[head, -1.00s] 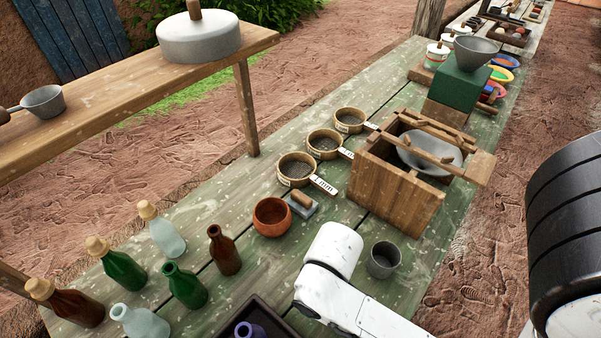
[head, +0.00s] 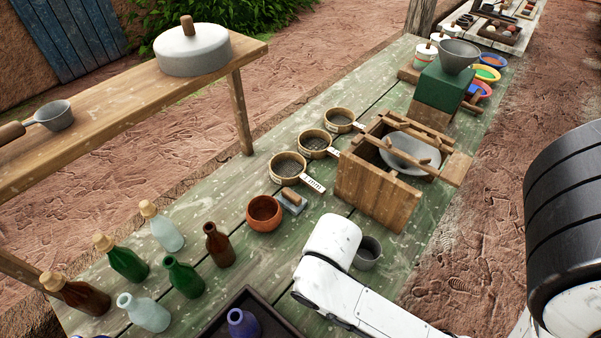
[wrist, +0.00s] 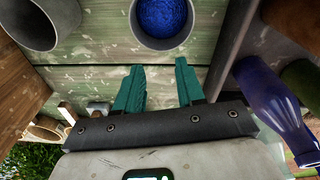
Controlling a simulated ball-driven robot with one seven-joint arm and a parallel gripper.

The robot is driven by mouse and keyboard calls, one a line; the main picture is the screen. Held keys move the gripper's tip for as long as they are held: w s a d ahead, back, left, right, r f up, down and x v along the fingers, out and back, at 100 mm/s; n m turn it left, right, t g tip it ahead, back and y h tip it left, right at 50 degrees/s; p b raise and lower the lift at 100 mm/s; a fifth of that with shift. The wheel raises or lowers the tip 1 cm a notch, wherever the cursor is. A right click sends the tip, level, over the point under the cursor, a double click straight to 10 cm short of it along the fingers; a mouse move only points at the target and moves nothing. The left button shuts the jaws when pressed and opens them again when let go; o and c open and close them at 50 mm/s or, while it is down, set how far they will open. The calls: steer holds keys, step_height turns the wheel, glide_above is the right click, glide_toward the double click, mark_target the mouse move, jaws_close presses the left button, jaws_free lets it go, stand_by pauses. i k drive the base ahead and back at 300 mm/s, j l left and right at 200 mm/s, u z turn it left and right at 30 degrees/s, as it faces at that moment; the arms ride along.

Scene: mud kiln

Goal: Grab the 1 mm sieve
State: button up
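Three round wooden-rimmed sieves stand in a row on the green table in the head view. The nearest sieve (head: 287,167) has a white label (head: 313,184) that seems to read 1 mm. The middle sieve (head: 314,144) and the far sieve (head: 340,121) carry labels too small to read surely. My gripper (wrist: 160,76) shows in the wrist view with its teal fingers apart and nothing between them. It is hidden in the head view. A pale round rim at the lower left of the wrist view may be a sieve; I cannot tell which.
A terracotta bowl (head: 264,213) and a wooden-handled block (head: 292,200) sit beside the nearest sieve. A wooden box (head: 375,190) stands to its right. Several bottles (head: 184,277) and a dark tray (head: 268,309) are nearer. A grey cup (head: 367,253) stands by my arm.

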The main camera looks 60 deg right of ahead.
mark_target(318, 189)
steer(key=k+j, duration=0.2)
steer(key=k, duration=0.2)
steer(key=k+j, duration=0.2)
steer(key=k, duration=0.2)
